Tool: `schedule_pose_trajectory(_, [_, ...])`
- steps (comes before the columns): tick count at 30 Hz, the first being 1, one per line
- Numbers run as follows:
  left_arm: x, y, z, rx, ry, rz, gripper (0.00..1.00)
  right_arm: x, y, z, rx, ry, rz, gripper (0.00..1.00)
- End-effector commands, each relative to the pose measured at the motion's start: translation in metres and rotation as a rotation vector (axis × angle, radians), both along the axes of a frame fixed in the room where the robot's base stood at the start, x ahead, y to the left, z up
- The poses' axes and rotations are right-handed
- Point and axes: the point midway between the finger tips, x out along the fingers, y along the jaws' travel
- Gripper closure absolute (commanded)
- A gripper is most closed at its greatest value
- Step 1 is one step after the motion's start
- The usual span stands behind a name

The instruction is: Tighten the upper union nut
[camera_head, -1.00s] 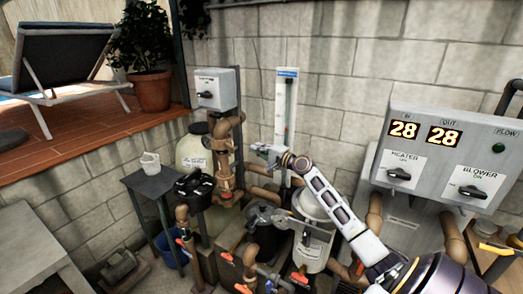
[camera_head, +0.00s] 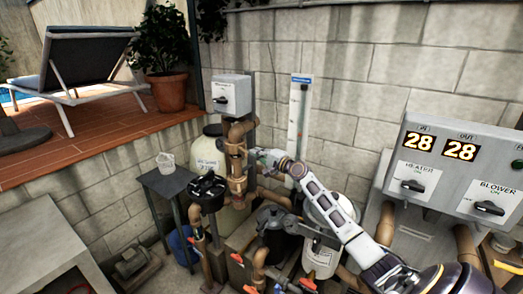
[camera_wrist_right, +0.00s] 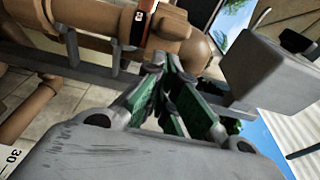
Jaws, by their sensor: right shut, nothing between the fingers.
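A brown vertical pipe (camera_head: 237,168) with thick collars rises below the grey switch box. The upper union nut (camera_head: 236,149) appears to be the upper thick collar, though I cannot tell for certain at this size. My right gripper (camera_head: 262,158) is just right of the pipe at about that collar's height; I cannot tell whether it touches. In the right wrist view its green-padded fingers (camera_wrist_right: 178,108) are shut with nothing between them. A brown pipe fitting with an orange-red band (camera_wrist_right: 145,18) lies beyond the fingertips there. My left gripper is not in view.
The grey switch box (camera_head: 232,95) is above the pipe. A clear gauge tube (camera_head: 299,125) is on the wall behind my arm. A black-topped valve (camera_head: 207,188), pale tank (camera_head: 211,150) and lower pipes crowd the area. A control panel (camera_head: 455,165) is at right.

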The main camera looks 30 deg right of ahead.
Motion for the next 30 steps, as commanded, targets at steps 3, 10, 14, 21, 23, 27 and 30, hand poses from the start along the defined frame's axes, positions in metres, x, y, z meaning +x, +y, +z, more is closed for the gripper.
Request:
schedule_pose_trajectory(3, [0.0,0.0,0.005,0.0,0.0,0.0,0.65,0.0,0.006,0.001,0.001,-0.001,0.0,1.0])
schedule_pose_trajectory(10, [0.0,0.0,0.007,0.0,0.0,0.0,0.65,0.0,0.01,0.001,0.0,-0.001,-0.001,1.0])
schedule_pose_trajectory(14, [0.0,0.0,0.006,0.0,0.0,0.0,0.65,0.0,0.01,0.0,0.0,-0.001,-0.001,1.0])
schedule_pose_trajectory(21, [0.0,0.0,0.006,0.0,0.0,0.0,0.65,0.001,0.011,0.0,0.0,-0.001,0.0,1.0])
schedule_pose_trajectory(23, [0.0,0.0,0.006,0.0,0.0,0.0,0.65,0.001,0.012,0.0,0.0,-0.001,0.001,1.0])
schedule_pose_trajectory(27, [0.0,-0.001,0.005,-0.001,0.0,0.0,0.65,0.004,0.016,0.0,0.0,-0.001,0.008,1.0])
schedule_pose_trajectory(30, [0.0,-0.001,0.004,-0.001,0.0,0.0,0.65,0.008,0.023,0.0,0.0,-0.002,0.017,1.0])
